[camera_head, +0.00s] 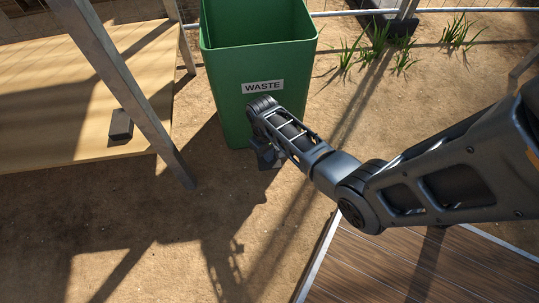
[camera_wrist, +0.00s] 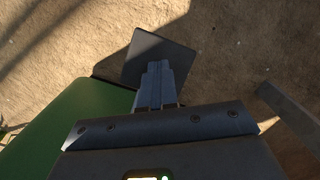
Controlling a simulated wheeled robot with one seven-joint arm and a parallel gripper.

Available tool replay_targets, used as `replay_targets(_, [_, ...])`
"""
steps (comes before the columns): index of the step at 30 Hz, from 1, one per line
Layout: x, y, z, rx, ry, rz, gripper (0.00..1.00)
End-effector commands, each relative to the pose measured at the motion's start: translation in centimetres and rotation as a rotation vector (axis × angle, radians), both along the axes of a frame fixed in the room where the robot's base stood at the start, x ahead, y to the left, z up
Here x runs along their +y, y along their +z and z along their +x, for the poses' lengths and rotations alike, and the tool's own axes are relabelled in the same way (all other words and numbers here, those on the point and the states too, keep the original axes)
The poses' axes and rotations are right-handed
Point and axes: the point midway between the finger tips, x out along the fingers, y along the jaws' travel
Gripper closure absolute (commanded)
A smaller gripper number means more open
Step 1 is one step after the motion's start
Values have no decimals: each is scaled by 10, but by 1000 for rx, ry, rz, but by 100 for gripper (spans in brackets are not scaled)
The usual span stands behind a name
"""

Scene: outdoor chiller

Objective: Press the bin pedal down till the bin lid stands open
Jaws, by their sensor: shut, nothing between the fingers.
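The green waste bin (camera_head: 228,85) stands upright at the top middle of the head view, with a WASTE label on its front. Its top looks open, showing dark green inside; the upper edge is cut off by the frame, and I cannot make out a separate lid. In the wrist view the bin's green side (camera_wrist: 75,125) is at lower left. The dark, flat pedal plate (camera_wrist: 150,48) juts out beside it. My gripper (camera_wrist: 158,68) is shut and empty, its fingertips over the pedal; I cannot tell if they touch.
Plank decking (camera_head: 390,265) lies at lower right. Bare sandy ground is free in front. Grass tufts (camera_head: 375,40) grow behind right.

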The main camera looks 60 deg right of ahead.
Motion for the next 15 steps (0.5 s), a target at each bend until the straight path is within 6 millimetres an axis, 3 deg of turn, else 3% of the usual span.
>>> replay_targets(1, [4, -12, -4, 0, 3, 5, 100])
replay_targets(8, [5, -13, -3, 0, 3, 6, 100])
replay_targets(15, [-5, -5, 24, -4, 6, 5, 100])
